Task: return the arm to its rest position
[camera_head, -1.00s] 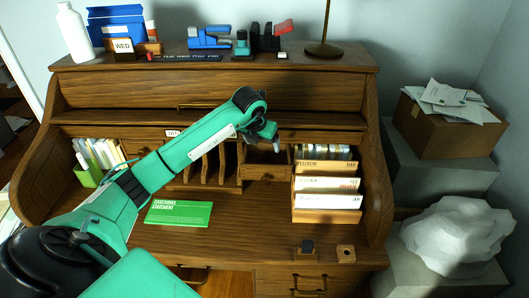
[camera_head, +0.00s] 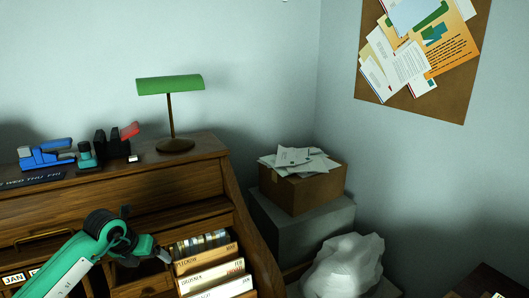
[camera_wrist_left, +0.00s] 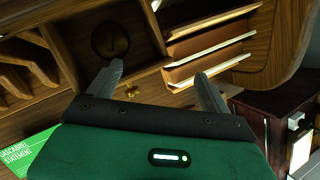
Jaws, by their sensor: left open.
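My left arm comes in from the lower left of the head view. Its gripper (camera_head: 150,254) is in front of the desk's pigeonholes, just left of the file sorter (camera_head: 212,264). In the left wrist view the two fingers of the left gripper (camera_wrist_left: 155,88) are spread apart with nothing between them. Behind them are a small open drawer (camera_wrist_left: 120,72) with a dark round thing (camera_wrist_left: 110,40) in it, and the file sorter. My right gripper is not in view.
The wooden roll-top desk (camera_head: 205,178) carries a green lamp (camera_head: 170,88) and a blue stapler-like thing (camera_head: 45,154). A box of papers (camera_head: 305,190) stands on a grey block to the right. A green statement sheet (camera_wrist_left: 28,158) lies at lower left in the wrist view.

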